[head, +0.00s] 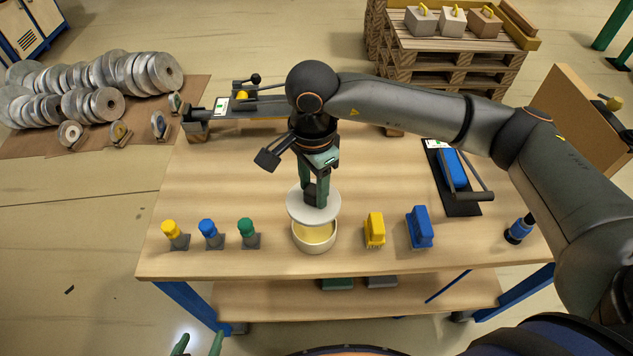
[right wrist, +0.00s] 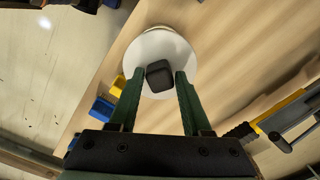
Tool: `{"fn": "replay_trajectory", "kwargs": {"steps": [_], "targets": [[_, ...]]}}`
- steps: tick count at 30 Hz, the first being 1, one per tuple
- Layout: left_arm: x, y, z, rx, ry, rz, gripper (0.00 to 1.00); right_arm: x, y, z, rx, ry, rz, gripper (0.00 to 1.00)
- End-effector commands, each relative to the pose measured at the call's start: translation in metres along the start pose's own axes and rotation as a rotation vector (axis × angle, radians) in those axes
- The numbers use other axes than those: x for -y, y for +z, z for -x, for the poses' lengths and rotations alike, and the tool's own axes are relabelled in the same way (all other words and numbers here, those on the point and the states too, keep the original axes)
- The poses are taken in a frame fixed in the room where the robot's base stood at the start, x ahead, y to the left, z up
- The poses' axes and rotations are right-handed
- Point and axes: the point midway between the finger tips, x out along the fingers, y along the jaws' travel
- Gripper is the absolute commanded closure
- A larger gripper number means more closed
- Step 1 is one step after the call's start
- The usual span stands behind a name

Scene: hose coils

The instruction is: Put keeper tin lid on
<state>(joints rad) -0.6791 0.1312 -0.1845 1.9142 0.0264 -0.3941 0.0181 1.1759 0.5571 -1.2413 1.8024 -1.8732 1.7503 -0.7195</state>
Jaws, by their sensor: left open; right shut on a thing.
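The keeper tin (head: 314,245) is a round cream pot near the table's front edge, with a yellowish inside showing at the front. The white round lid (head: 300,212) is over the back part of the tin, apparently a little above its rim. In the right wrist view the lid (right wrist: 150,48) has a dark block-shaped knob (right wrist: 159,76). My right gripper (head: 316,197) points down and is shut on this knob; it also shows in the right wrist view (right wrist: 154,84). My left gripper (head: 199,345) is open and empty, low at the left, off the table's front edge.
Yellow (head: 173,232), blue (head: 209,232) and green (head: 247,231) capped pieces stand left of the tin. A yellow brush-like block (head: 375,230) and a blue one (head: 420,228) stand right. A blue-handled tool (head: 452,166) lies further right. The wooden table (head: 200,262) is clear in front.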

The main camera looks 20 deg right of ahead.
Motion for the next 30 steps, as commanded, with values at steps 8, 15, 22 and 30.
{"fn": "replay_trajectory", "kwargs": {"steps": [8, 15, 22, 30], "targets": [[0.001, 0.004, -0.003, 0.0, 0.0, 0.0, 0.21, 0.001, -0.001, -0.001, 0.0, -0.001, 0.001, 1.0], [0.001, 0.014, -0.013, 0.0, -0.001, 0.0, 0.21, 0.0, -0.001, -0.01, -0.001, -0.002, 0.006, 1.0], [0.002, 0.026, -0.024, 0.0, -0.001, 0.0, 0.21, 0.0, -0.001, -0.026, -0.001, -0.001, 0.006, 1.0], [0.003, 0.04, -0.036, 0.0, -0.001, 0.0, 0.21, 0.0, -0.001, -0.044, 0.0, -0.001, 0.006, 1.0]]}}
